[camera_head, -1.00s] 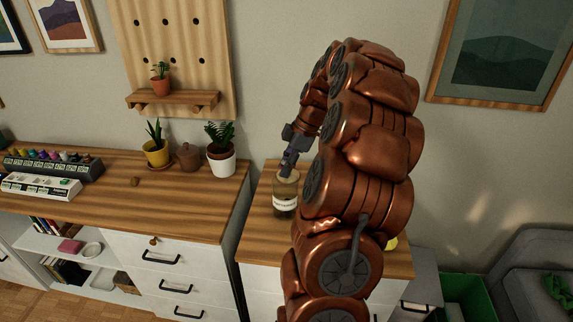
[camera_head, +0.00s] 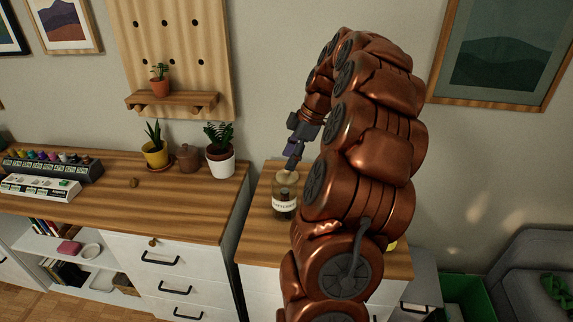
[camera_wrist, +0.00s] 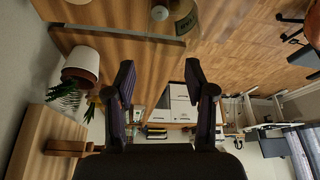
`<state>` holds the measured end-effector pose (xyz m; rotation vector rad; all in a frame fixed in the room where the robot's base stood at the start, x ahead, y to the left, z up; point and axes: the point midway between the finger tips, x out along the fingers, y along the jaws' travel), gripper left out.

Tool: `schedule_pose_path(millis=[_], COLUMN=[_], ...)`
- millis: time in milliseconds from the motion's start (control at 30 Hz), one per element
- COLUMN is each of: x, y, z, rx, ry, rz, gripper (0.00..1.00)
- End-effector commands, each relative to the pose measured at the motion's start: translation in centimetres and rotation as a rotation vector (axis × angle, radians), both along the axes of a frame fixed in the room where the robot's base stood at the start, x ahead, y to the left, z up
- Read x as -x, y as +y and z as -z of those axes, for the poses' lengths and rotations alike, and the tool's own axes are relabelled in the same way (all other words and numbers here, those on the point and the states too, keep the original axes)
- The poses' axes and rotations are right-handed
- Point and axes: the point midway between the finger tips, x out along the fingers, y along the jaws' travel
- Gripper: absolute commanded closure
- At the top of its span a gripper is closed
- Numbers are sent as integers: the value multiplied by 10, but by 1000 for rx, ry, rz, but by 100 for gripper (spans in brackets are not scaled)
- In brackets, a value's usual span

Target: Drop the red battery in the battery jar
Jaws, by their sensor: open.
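The battery jar (camera_head: 284,187) is a clear, brownish jar with a white label. It stands upright on the wooden desk top (camera_head: 262,238), left of my arm. Something dark shows low inside it, but I cannot tell what it is. My gripper (camera_head: 291,164) is just above the jar's mouth in the head view. In the wrist view my gripper (camera_wrist: 160,85) has its two dark fingers spread apart with nothing between them. Part of the jar (camera_wrist: 184,12) shows at the top edge of that view. I cannot make out a red battery in either view.
A longer wooden counter (camera_head: 100,207) on the left holds several potted plants, including a white pot (camera_head: 221,166), and a rack of small bottles (camera_head: 52,168). A pegboard shelf (camera_head: 172,100) hangs above it. My arm covers much of the right desk top.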

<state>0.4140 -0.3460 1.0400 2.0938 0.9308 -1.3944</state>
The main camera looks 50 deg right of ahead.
Motion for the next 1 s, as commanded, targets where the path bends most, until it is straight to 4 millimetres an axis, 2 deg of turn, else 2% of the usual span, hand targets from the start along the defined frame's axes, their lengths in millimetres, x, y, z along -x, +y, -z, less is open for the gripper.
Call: schedule_pose_path(millis=[200,500,700,1000], x=[8,16,20,21], y=[-10,-19,-23,-23], z=[-31,-63,-74,-77], rx=[1,0,-1,-2], ry=[-2,1,2,3], rz=[0,-3,-2,-2], gripper=[46,46,46,46])
